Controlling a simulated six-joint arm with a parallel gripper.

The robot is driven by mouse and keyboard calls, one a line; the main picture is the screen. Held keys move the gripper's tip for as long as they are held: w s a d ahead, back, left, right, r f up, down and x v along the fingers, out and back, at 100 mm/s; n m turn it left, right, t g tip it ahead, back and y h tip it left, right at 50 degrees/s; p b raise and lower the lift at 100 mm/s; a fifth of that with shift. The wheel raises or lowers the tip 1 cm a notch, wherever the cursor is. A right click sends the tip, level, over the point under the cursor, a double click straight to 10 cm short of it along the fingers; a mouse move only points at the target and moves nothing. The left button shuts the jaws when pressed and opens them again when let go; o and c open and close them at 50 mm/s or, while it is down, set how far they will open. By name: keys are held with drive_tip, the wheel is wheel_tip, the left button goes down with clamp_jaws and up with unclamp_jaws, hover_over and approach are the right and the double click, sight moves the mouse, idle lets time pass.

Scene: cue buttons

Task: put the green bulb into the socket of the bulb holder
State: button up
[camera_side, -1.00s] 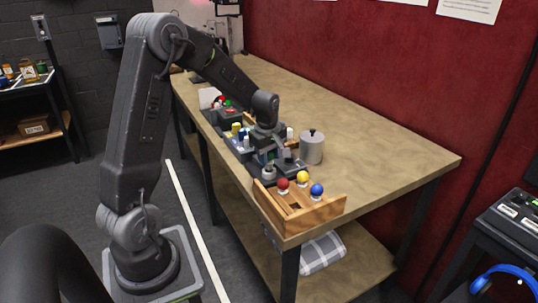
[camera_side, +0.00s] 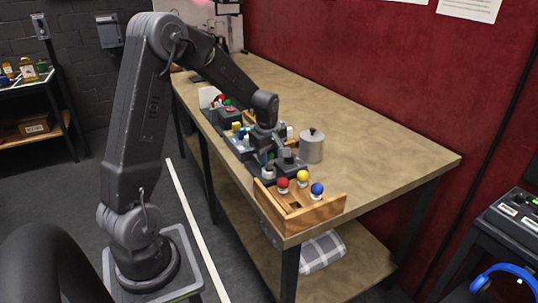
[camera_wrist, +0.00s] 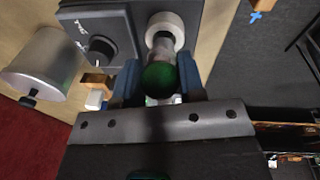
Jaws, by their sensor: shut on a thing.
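The green bulb (camera_wrist: 160,80) is between the two fingers of my gripper (camera_wrist: 160,84) in the wrist view, and the gripper is shut on it. The bulb holder is a dark grey box (camera_wrist: 112,18) with a black knob, and its pale round socket (camera_wrist: 165,28) lies just beyond the bulb in that view. The bulb looks apart from the socket rim, though depth is hard to judge. In the side view my gripper (camera_side: 268,150) is low over the holder, close to the socket (camera_side: 268,172); the bulb is mostly hidden there.
A wooden rack (camera_side: 305,214) with a red bulb (camera_side: 283,183), a yellow bulb (camera_side: 303,176) and a blue bulb (camera_side: 317,189) stands at the near table end. A grey lidded canister (camera_side: 311,148) stands right of my gripper. The table's right side is clear.

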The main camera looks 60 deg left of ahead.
drive_tip(key=shift+f, duration=1.15)
idle(0.6)
drive_tip(key=o, duration=1.1)
drive_tip(key=shift+o, duration=0.2)
drive_tip(key=shift+r, duration=3.55)
